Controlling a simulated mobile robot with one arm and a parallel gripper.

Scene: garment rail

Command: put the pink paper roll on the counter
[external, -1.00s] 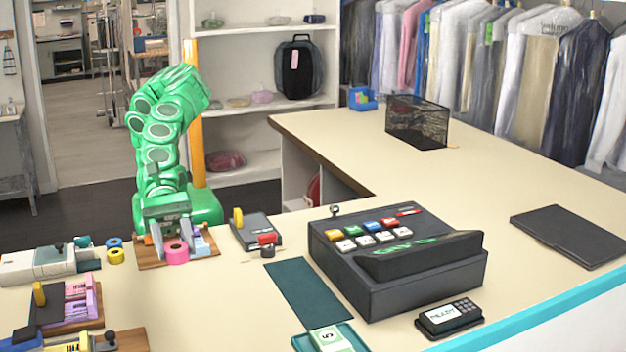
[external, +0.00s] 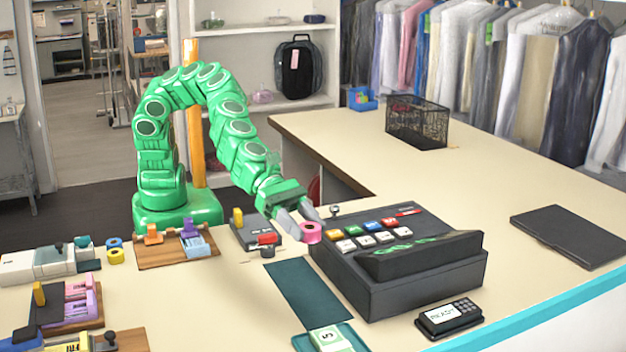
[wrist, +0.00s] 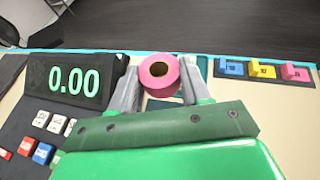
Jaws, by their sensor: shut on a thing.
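The pink paper roll (external: 311,232) is held between the grey fingers of my gripper (external: 298,222), beside the left edge of the cash register. In the wrist view the roll (wrist: 159,74) sits between the two fingertips (wrist: 158,84), its dark core hole facing the camera. My gripper is shut on it. The beige counter (external: 225,300) lies below. I cannot tell for certain whether the roll touches anything beneath it.
The black cash register (external: 400,265) stands close to the right of my gripper. A dark green mat (external: 308,290) lies in front. A black device with a red block (external: 255,232) is just left. The wooden board (external: 178,252) is further left. The counter's right side has free room.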

